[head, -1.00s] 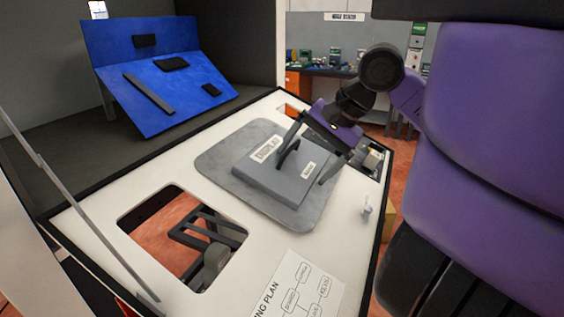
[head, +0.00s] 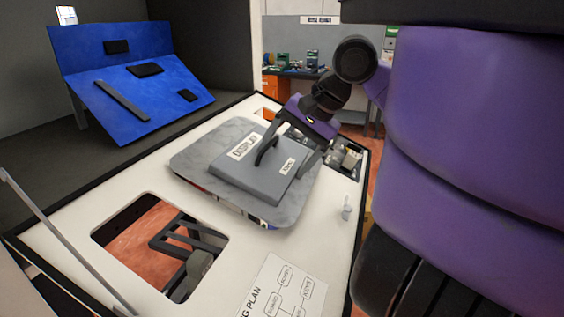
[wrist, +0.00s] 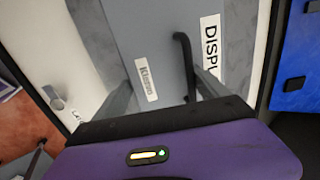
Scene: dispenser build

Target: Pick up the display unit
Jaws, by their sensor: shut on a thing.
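The display unit (head: 232,171) is a grey box with a "DISPLAY" label and a black handle, on a rounded grey plate (head: 195,153). In the head view the plate is raised and tilted above the white counter, with an opening and coloured parts showing beneath its near edge. My gripper (head: 283,158) is over the unit from the right, its fingers either side of the handle, shut on it. In the wrist view the handle (wrist: 184,60) stands between the fingers, and the unit's grey top (wrist: 152,35) and labels show.
The white counter (head: 306,217) has an open cut-out (head: 150,235) at front left and a paper plan (head: 283,290) near the front. A small white knob (head: 347,207) stands at the right. A blue sloped panel (head: 130,85) stands behind left.

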